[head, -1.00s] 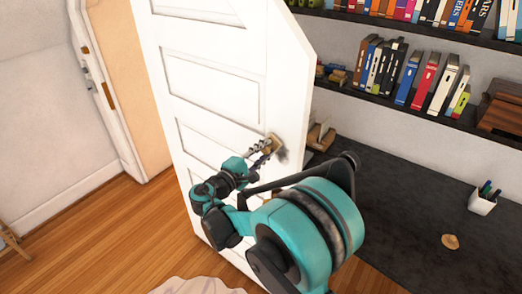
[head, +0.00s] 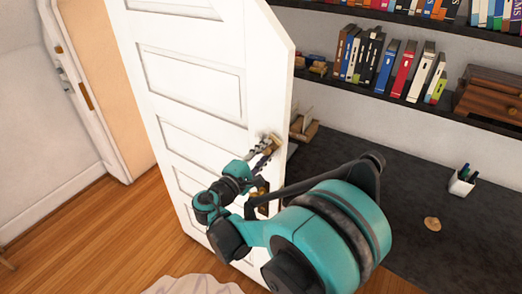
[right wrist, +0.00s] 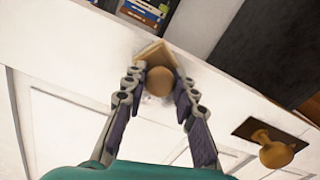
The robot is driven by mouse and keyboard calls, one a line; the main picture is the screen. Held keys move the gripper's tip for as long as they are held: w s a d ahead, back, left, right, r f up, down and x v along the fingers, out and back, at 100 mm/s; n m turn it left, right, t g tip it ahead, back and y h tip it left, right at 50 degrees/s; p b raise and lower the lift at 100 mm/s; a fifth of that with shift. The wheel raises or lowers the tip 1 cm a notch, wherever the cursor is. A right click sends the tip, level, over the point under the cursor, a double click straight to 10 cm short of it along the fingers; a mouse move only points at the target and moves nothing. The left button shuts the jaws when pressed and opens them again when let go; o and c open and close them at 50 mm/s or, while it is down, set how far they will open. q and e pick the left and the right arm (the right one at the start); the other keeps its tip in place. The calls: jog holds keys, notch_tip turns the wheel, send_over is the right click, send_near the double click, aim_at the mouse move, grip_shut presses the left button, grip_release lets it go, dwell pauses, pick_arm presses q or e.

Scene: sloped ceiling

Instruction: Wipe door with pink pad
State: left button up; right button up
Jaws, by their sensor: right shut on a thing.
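The white panelled door (head: 190,30) stands ajar in the middle of the head view. My right gripper (head: 262,150) is at the door face near its free edge. In the right wrist view the gripper (right wrist: 159,84) is shut on the round knob of a small pad (right wrist: 160,52). The pad looks tan rather than pink and is against or very near the door; exact contact is hard to tell. It also shows in the head view (head: 273,141). A faint grey patch surrounds it in the wrist view. My left gripper is out of view.
A brass door knob (right wrist: 277,152) on a plate sits right of the fingers in the wrist view. Behind the door are a dark desk (head: 400,240), a pen cup (head: 462,182) and a shelf of books (head: 400,72). Wooden floor (head: 90,235) is open at left.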

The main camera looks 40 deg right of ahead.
jog(key=shift+s+a, duration=0.2)
jog(key=shift+a, duration=0.45)
jog(key=shift+v, duration=2.3)
jog(key=v, duration=0.3)
